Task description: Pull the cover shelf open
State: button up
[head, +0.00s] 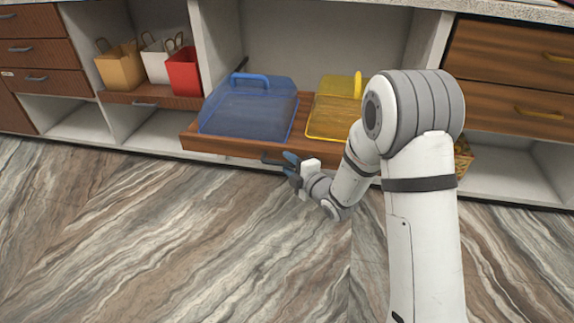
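The cover shelf (215,144) is a wooden pull-out board in the middle of the counter. It stands out beyond the cabinet front. A blue see-through cover with a handle (248,107) and a yellow one (335,112) rest on it. The shelf's dark bar handle (268,158) shows at its front edge. My gripper (289,161) is at the right part of this handle, touching or very close to it. I cannot tell if the fingers are closed around the bar. My arm hides the right part of the shelf.
Left of it, another shelf (150,99) holds tan (120,68), white (157,62) and red (184,72) paper bags. Wooden drawers stand at far left (40,52) and right (515,65). The marbled floor (170,240) in front is clear.

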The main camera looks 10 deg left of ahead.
jog(key=p+v, duration=0.2)
jog(key=v, duration=0.6)
jog(key=shift+w, duration=0.1)
jog(key=d+r+m+h+p, duration=0.3)
jog(key=d+r+m+p, duration=0.15)
jog(key=r+p, duration=0.35)
jog(key=d+r+m+g+h+p, duration=0.1)
jog(key=d+r+m+h+p, duration=0.4)
jog(key=r, duration=0.5)
jog(key=d+r+m+h+p, duration=0.2)
jog(key=d+r+m+p, duration=0.1)
jog(key=d+r+p, duration=0.45)
jog(key=s+d+r+m+g+h+p, duration=0.1)
jog(key=s+d+r+m+g+p, duration=0.2)
jog(key=s+r+m+p, duration=0.3)
jog(key=s+d+r+m+g+h+p, duration=0.1)
jog(key=s+d+r+m+g+p, duration=0.3)
jog(key=s+r+m+p, duration=0.3)
jog(key=s+r+p, duration=0.5)
jog(key=s+r, duration=0.5)
jog(key=r, duration=0.2)
jog(key=shift+s+d+r, duration=0.2)
jog(key=shift+d+r, duration=0.1)
jog(key=shift+d, duration=0.05)
